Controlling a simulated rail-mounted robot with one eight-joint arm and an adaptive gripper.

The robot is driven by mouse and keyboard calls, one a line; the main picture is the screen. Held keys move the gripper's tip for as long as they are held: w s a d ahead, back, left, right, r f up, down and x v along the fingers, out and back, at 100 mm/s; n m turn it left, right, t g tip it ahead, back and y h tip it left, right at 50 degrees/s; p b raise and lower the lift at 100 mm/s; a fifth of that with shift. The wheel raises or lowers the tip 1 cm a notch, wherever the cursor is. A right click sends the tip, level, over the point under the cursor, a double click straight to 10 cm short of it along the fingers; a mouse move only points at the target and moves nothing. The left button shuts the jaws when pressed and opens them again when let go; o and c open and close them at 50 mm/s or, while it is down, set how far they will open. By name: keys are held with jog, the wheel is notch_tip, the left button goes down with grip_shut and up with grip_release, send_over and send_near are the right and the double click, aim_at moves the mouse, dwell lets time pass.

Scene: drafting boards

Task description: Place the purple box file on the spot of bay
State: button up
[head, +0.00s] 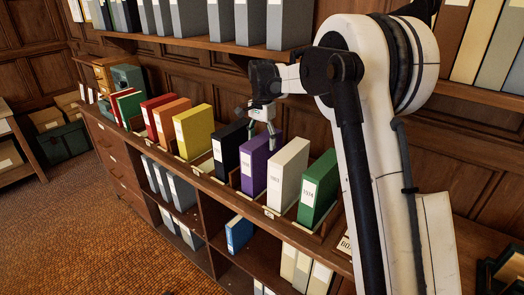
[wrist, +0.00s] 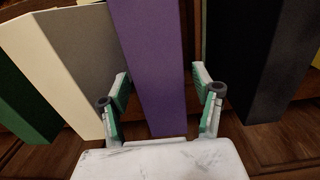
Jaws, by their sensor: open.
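The purple box file (head: 256,168) stands upright in the row on the shelf top, between the black file (head: 226,150) and the cream file (head: 287,176). My gripper (head: 262,132) is at the upper part of the purple file. In the wrist view my gripper's fingers (wrist: 160,95) are open, one on each side of the purple file (wrist: 155,50). A dark gap shows beside the right finger; contact with the file cannot be told. An empty bay (head: 205,163) shows between the yellow file and the black file.
The green file (head: 318,190) stands right of the cream file. The yellow (head: 194,132), orange (head: 170,122) and red (head: 153,118) files stand to the left. Grey files (head: 188,17) fill a shelf above. A partly hidden lettered label (head: 345,244) is at the right.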

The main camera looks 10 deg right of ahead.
notch_tip(320, 180, up, 7)
jog(key=shift+f, duration=0.15)
jog(key=shift+s+r, duration=0.25)
jog(key=shift+r, duration=0.25)
jog(key=s+r+n+t, duration=0.2)
jog(key=s+r+n, duration=0.1)
jog(key=s, duration=0.8)
jog(key=s+r+n+t, duration=0.2)
jog(key=s+r, duration=0.1)
jog(key=s, duration=0.8)
jog(key=s+f+n+t, duration=0.1)
jog(key=s+f, duration=0.3)
jog(key=s, duration=0.6)
jog(key=s+f+n+t, duration=0.2)
jog(key=s+f+n, duration=0.2)
jog(key=s, duration=0.6)
jog(key=shift+f, duration=0.7)
